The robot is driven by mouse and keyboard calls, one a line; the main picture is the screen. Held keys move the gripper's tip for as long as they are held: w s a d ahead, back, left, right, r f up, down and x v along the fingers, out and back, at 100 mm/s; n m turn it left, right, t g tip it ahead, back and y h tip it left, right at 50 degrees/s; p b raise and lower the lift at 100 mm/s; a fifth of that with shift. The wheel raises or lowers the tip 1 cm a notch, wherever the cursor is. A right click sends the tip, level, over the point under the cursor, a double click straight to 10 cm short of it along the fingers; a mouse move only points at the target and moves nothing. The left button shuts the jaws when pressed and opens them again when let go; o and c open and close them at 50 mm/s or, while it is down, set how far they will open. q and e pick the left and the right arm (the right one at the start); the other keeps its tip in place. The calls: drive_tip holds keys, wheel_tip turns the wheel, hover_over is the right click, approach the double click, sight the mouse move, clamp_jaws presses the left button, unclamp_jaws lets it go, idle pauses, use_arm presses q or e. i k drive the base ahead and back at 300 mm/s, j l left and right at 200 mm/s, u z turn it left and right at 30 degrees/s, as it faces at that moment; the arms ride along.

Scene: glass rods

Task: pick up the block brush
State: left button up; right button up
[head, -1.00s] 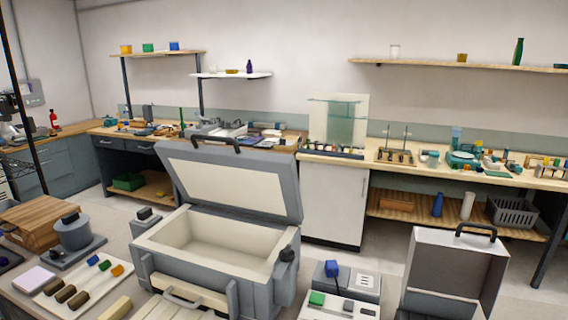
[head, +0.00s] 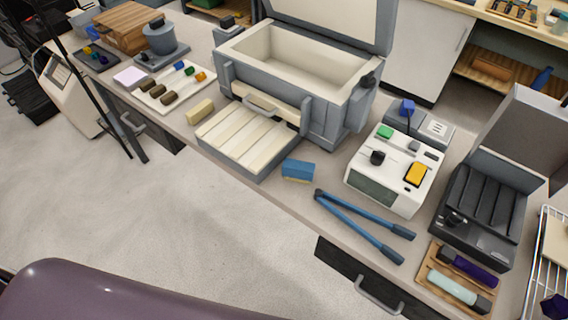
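A small blue block with a yellowish underside (head: 298,170) lies on the grey bench top in the head view, near the front edge. It looks like the block brush. It sits right of the slatted cream tray and left of the blue-handled tongs, apart from both. Neither of my grippers is in view.
Blue long-handled tongs (head: 358,222) lie right of the blue block. A white device with coloured knobs (head: 370,190) stands behind them. A slatted cream tray (head: 236,143) fronts the open grey chest (head: 232,62). A yellow block (head: 199,112) lies left.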

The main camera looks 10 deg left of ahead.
sight(296, 170)
drive_tip(key=k+l+u, duration=0.1)
drive_tip(key=u, duration=0.35)
drive_tip(key=k+l+u, duration=0.15)
drive_tip(key=u, duration=0.35)
drive_tip(key=k+u, duration=0.2)
drive_tip(key=u, duration=0.25)
drive_tip(key=k, duration=0.25)
drive_tip(key=l, duration=0.05)
